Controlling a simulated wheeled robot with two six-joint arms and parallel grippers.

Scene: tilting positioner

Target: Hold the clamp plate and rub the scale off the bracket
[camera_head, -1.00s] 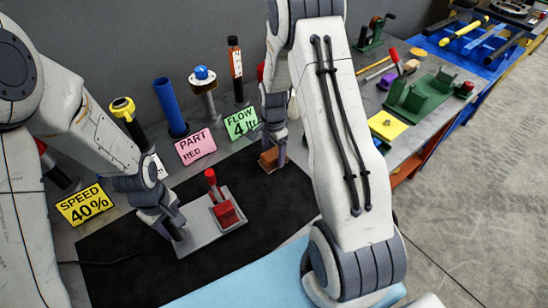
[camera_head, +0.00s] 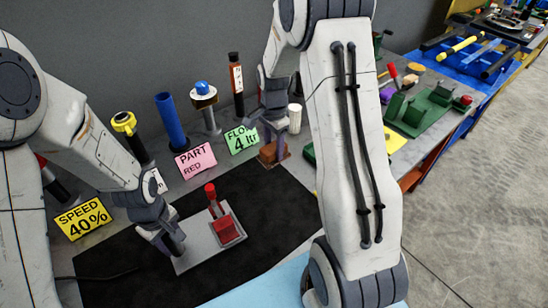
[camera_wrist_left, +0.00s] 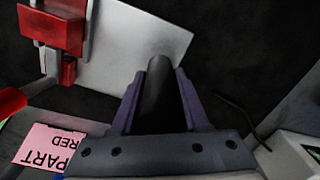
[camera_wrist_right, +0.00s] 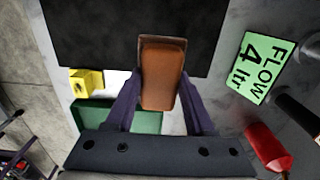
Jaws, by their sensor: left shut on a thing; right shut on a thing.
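The grey clamp plate (camera_head: 188,258) lies on the black mat. A red part (camera_head: 226,231), which I take for the bracket, sits on it beside a red-knobbed lever (camera_head: 211,192). My left gripper (camera_head: 172,243) is shut on a black upright handle at the plate's near left end; the handle (camera_wrist_left: 160,92) shows between the fingers in the left wrist view. My right gripper (camera_head: 270,132) is shut on an orange-brown block (camera_wrist_right: 161,75), apart from the bracket, near the mat's far edge. Whether the block touches the surface I cannot tell. Scale on the bracket is too small to make out.
Cards reading SPEED 40% (camera_head: 83,218), PART RED (camera_head: 195,160) and FLOW 4 (camera_head: 241,139) stand at the back and left. A blue tube (camera_head: 170,120) and other upright tools stand behind them. A green fixture (camera_head: 432,108) is at right. The mat right of the plate is clear.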

